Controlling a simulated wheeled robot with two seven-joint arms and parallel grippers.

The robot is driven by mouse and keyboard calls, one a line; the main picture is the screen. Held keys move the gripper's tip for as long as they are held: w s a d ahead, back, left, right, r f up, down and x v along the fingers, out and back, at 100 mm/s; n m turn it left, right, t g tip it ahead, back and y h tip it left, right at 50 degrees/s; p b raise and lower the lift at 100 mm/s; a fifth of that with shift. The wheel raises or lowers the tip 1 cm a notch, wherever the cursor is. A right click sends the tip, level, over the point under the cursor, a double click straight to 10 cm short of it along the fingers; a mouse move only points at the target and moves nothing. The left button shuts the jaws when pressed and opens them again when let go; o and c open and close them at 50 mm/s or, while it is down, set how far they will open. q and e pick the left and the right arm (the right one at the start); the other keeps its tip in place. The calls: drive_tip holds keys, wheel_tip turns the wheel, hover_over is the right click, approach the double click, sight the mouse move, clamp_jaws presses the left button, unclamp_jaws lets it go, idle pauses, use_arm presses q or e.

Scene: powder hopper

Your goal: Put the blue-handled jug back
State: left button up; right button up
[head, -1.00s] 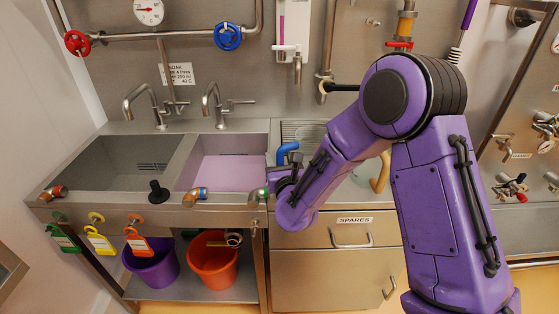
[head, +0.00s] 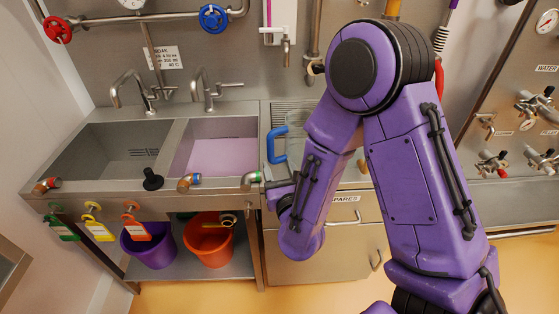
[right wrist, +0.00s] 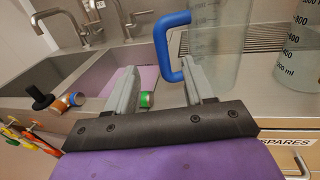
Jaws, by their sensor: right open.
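The blue-handled jug (head: 296,128) is clear and stands upright on the steel drainer right of the sinks, partly behind my right arm. Its blue handle (head: 271,146) points left. In the right wrist view, the jug (right wrist: 222,45) stands beyond the fingers, with its handle (right wrist: 162,48) above and between them. My right gripper (head: 275,186) is in front of the jug, near the counter's front edge; in the wrist view its fingers (right wrist: 158,74) are apart, with nothing held. The handle looks clear of the fingers. My left gripper is not in view.
A second graduated clear jug (right wrist: 300,50) stands right of the first. A green-banded pipe end (head: 251,180) projects at the counter front close to my gripper. The pink-liquid sink (head: 185,172) lies left. Purple (head: 150,245) and orange (head: 208,241) buckets stand below.

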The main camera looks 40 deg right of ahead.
drive_tip(key=s+f+n+g+y, duration=0.1)
drive_tip(key=s+f+n+g, duration=0.25)
drive_tip(key=f+n, duration=0.45)
drive_tip(key=s+f+n+g+y, duration=0.1)
drive_tip(key=s+f+n+g, duration=0.1)
drive_tip(key=s+f+n, duration=0.45)
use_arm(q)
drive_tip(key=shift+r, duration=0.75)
use_arm(e)
drive_tip(key=s+f+n+g+y, duration=0.1)
drive_tip(key=s+f+n+g, duration=0.7)
drive_tip(key=s+f+n, duration=0.6)
drive_tip(key=s+n, duration=0.2)
drive_tip(key=n, duration=0.3)
drive_tip(key=shift+d+f, duration=0.3)
drive_tip(key=shift+d, duration=0.1)
use_arm(q)
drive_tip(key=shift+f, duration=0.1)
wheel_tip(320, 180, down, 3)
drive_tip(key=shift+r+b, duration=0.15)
drive_tip(key=shift+b, duration=1)
use_arm(e)
wheel_tip(320, 180, down, 3)
drive_tip(key=shift+w+r, duration=0.1)
